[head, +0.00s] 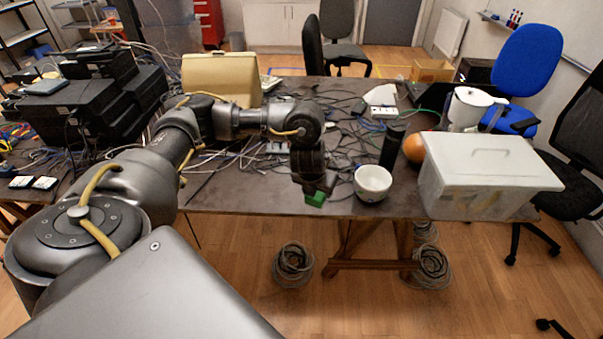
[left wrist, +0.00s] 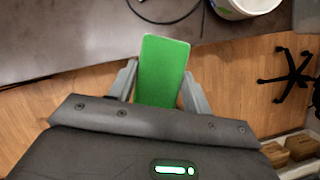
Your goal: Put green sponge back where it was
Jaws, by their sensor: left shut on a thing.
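The green sponge (head: 315,198) is between the fingers of my left gripper (head: 312,192), at the table's front edge, left of the white bowl. In the left wrist view the sponge (left wrist: 163,68) is a flat green block, and the left gripper (left wrist: 160,85) is shut on its sides. Its far end overlaps the dark tabletop in that view, and the floor shows on both sides of it. I cannot tell whether it touches the table. My right gripper is not in view.
The white bowl (head: 372,183) stands close to the right of the sponge. A dark cylinder (head: 392,146), an orange ball-like thing (head: 413,148) and a lidded white box (head: 487,178) are further right. Cables (head: 240,155) clutter the table (head: 240,197) to the left and behind.

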